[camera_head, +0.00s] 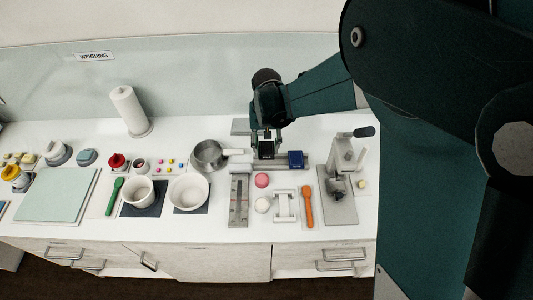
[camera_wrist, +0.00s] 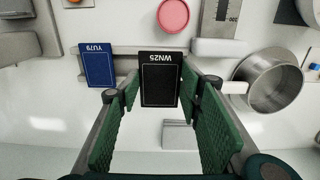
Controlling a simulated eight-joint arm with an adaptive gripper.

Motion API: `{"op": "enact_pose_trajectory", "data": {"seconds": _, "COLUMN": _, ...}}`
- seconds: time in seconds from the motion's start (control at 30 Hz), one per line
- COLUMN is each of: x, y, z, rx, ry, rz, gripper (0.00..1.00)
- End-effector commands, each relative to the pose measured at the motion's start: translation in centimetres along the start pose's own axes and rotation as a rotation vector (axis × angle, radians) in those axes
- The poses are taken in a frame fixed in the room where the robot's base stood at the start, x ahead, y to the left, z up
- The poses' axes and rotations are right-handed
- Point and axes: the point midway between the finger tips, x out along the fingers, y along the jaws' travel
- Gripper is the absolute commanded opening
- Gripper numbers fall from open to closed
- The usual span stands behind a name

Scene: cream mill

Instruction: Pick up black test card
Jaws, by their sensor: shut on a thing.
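The black test card (camera_wrist: 160,82), marked WN25, stands upright between the fingers of my gripper (camera_wrist: 158,92) in the wrist view. My gripper is shut on it. In the head view my gripper (camera_head: 266,136) is over the back middle of the counter, and the black card (camera_head: 266,149) shows below the fingers. A grey rail (camera_wrist: 126,62) runs behind the card in the wrist view. I cannot tell whether the card's lower edge is clear of the rail.
A blue card (camera_head: 295,159), marked YU79, stands beside the black one. A metal saucepan (camera_head: 207,155) is to the left, with its handle close to my gripper. A grey press-like stand (camera_head: 343,180) is to the right. A pink disc (camera_head: 262,180) lies in front.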

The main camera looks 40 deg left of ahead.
Motion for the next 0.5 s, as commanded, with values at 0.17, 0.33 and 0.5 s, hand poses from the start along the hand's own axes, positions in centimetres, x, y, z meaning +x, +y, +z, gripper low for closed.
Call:
{"op": "enact_pose_trajectory", "data": {"seconds": 0.17, "x": -2.1, "y": 0.0, "z": 0.0, "rx": 0.000, "ry": 0.000, "rz": 0.000, "gripper": 0.26}}
{"op": "enact_pose_trajectory", "data": {"seconds": 0.33, "x": -3.3, "y": 0.0, "z": 0.0, "rx": 0.000, "ry": 0.000, "rz": 0.000, "gripper": 0.26}}
{"op": "enact_pose_trajectory", "data": {"seconds": 0.5, "x": -3.7, "y": 0.0, "z": 0.0, "rx": 0.000, "ry": 0.000, "rz": 0.000, "gripper": 0.26}}
